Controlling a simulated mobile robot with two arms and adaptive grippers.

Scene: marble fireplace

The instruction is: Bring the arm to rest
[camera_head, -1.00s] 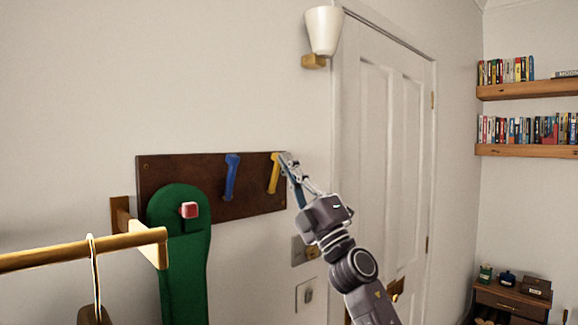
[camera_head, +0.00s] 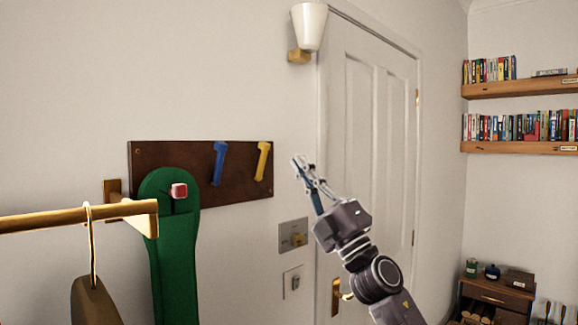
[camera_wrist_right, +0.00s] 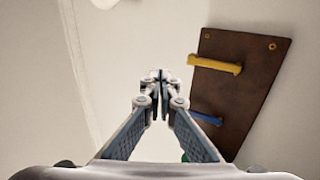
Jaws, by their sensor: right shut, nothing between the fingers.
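My right gripper (camera_head: 300,170) is raised in front of the wall, just right of a dark wooden peg board (camera_head: 245,189). Its fingers are closed together and empty; the wrist view shows the fingertips (camera_wrist_right: 160,78) meeting. The gripper is apart from the board and its pegs. The board carries a yellow peg (camera_head: 262,161) and a blue peg (camera_head: 219,163); a red peg (camera_head: 179,190) stands out through the top of a hanging green item (camera_head: 172,250). In the wrist view the board (camera_wrist_right: 235,95) lies to the right of the fingers. My left gripper is not in view.
A wooden rail (camera_head: 60,220) with a hanger (camera_head: 92,295) juts in at lower left. A white door (camera_head: 375,150) stands behind my right arm. A wall lamp (camera_head: 309,25) is above. A switch plate (camera_head: 293,235) is below the gripper. Bookshelves (camera_head: 515,147) are far right.

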